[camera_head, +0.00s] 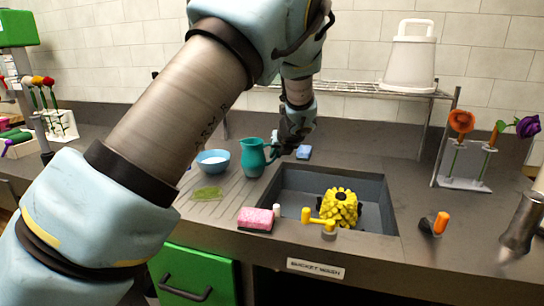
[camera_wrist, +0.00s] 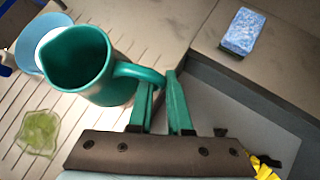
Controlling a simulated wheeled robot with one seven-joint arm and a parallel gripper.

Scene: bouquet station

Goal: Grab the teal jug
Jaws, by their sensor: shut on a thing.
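The teal jug (camera_head: 252,159) stands upright on the ribbed drainboard left of the sink, its handle toward the right. In the wrist view the jug (camera_wrist: 82,62) shows its open mouth at upper left, with the handle (camera_wrist: 138,72) reaching to my fingers. My gripper (camera_head: 281,147) is at the handle side of the jug, and its green fingers (camera_wrist: 161,98) are shut on the handle. The exact contact is partly hidden by the fingers.
A blue bowl (camera_head: 213,161) stands just left of the jug, and a green leafy piece (camera_head: 207,193) lies in front. A blue sponge (camera_head: 304,152) lies behind the sink (camera_head: 290,205). A pink sponge (camera_head: 256,219) and yellow tap (camera_head: 320,220) are at its front.

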